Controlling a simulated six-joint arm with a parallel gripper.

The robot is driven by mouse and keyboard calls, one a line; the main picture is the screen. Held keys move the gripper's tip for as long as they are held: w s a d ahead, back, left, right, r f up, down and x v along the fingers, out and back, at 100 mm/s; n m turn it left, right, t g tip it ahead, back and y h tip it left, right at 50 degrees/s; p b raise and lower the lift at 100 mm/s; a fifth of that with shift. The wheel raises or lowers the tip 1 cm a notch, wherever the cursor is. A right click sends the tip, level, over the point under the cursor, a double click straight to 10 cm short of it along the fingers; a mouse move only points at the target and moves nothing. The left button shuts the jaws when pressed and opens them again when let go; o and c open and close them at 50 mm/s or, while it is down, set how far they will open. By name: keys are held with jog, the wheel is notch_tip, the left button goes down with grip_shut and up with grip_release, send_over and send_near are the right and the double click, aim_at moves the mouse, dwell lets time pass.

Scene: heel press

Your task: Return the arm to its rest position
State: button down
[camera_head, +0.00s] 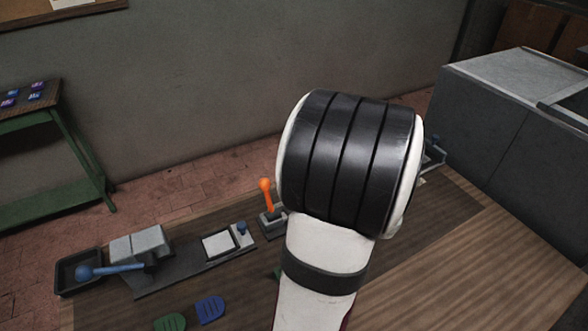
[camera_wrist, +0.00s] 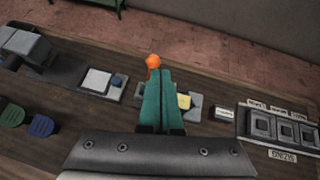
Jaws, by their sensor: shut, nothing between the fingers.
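My gripper (camera_wrist: 158,72) shows in the wrist view as two teal fingers held together with nothing between them. The fingertips line up in the picture with the orange knob (camera_wrist: 153,61) of a lever; I cannot tell the gap. In the camera_head view my arm's thick black-and-white link hides the gripper and part of the bench. The orange lever (camera_head: 267,195) stands upright on a small dark base just left of my arm.
The wooden bench (camera_head: 470,270) carries a grey press (camera_head: 140,243) with a blue handle, a white plate (camera_head: 218,243), and blue (camera_head: 210,309) and green (camera_head: 170,322) pads. A labelled panel (camera_wrist: 276,127) lies right. A large grey cabinet (camera_head: 500,130) stands behind right.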

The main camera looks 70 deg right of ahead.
jog(key=shift+s+r, duration=0.1)
jog(key=shift+r, duration=0.2)
jog(key=w+a+n+g+y, duration=0.1)
jog(key=w+a+n+y, duration=0.1)
jog(key=w+a+n, duration=0.45)
jog(key=w+a+n+g+y, duration=0.2)
jog(key=w+a+n+y, duration=0.1)
jog(key=a+n, duration=0.65)
jog(key=w+a+n+g+y, duration=0.1)
jog(key=w+a+n+y, duration=0.1)
jog(key=w+a+n, duration=0.4)
jog(key=s+a+n+g, duration=0.1)
jog(key=s+a+n, duration=0.3)
jog(key=a, duration=0.3)
jog(key=s+a+n+g, duration=0.2)
jog(key=s+a+n, duration=0.3)
jog(key=a, duration=0.3)
jog(key=s+a+n+g+y, duration=0.1)
jog(key=s+a+n+g, duration=0.1)
jog(key=s+a+n, duration=0.3)
jog(key=a+f+n, duration=0.1)
jog(key=a, duration=0.2)
